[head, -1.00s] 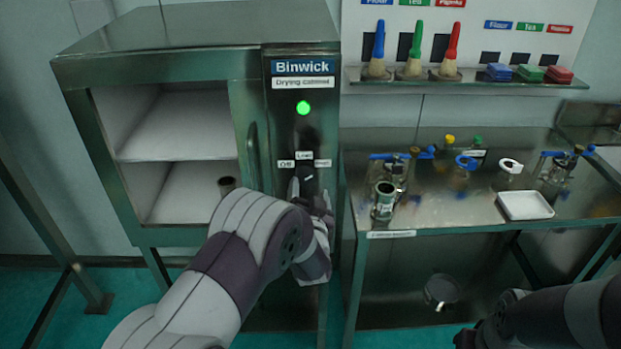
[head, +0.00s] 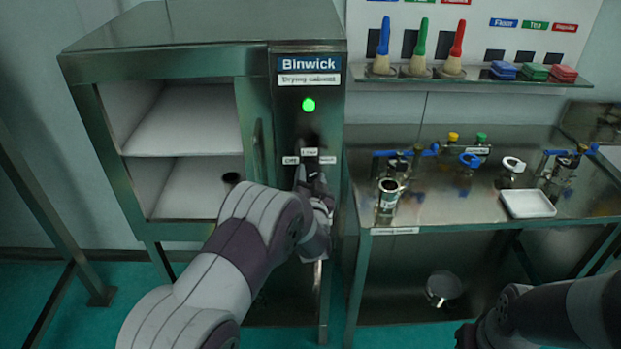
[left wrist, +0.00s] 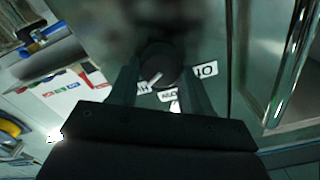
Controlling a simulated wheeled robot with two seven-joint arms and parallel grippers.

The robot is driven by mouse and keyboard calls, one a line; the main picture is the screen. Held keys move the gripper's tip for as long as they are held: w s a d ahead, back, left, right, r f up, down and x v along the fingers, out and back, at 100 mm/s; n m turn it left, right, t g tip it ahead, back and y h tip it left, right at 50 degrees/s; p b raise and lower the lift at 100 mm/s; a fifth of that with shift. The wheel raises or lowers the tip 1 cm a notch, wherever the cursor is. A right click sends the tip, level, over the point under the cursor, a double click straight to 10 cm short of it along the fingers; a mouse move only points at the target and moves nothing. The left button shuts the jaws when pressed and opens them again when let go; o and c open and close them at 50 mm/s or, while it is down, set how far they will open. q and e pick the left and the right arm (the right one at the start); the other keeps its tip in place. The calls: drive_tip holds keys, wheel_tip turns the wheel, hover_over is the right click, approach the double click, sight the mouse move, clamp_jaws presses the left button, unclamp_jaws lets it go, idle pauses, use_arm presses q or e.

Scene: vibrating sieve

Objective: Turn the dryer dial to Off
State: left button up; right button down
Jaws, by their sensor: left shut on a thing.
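The drying cabinet (head: 297,220) has a dark front panel with a round dial, Off, Low and High labels, and a lit green lamp (head: 308,105). In the left wrist view the black dial (left wrist: 160,62) sits between my left fingers, and its white mark points towards the High label (left wrist: 143,88). The Off label (left wrist: 205,70) is on the other side. My left gripper (head: 312,180) is shut on the dial and hides most of it in the head view. My right gripper (head: 468,335) is at the bottom right, dark and partly cut off; its jaws are unclear.
The cabinet's handle (head: 257,150) stands just left of the panel. A steel table (head: 440,212) to the right holds a metal cup (head: 388,195), a white tray (head: 527,204) and several small fittings. Brushes stand on a wall shelf (head: 470,82) above it.

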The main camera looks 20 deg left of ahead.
use_arm(q)
drive_tip(key=shift+f+n+b, duration=0.2)
drive_tip(key=shift+n+b, duration=0.7)
drive_tip(key=shift+b, duration=0.2)
drive_tip(key=n+b, duration=0.8)
drive_tip(key=b, duration=0.2)
drive_tip(key=shift+a+f+n, duration=0.1)
drive_tip(key=shift+a+n, duration=0.05)
drive_tip(key=shift+n, duration=0.25)
drive_tip(key=n+b, duration=0.9)
drive_tip(key=b, duration=0.2)
drive_tip(key=shift+s+a, duration=0.1)
drive_tip(key=n+b, duration=0.2)
drive_tip(key=shift+n+b, duration=0.95)
drive_tip(key=shift+n, duration=0.15)
drive_tip(key=o, duration=1)
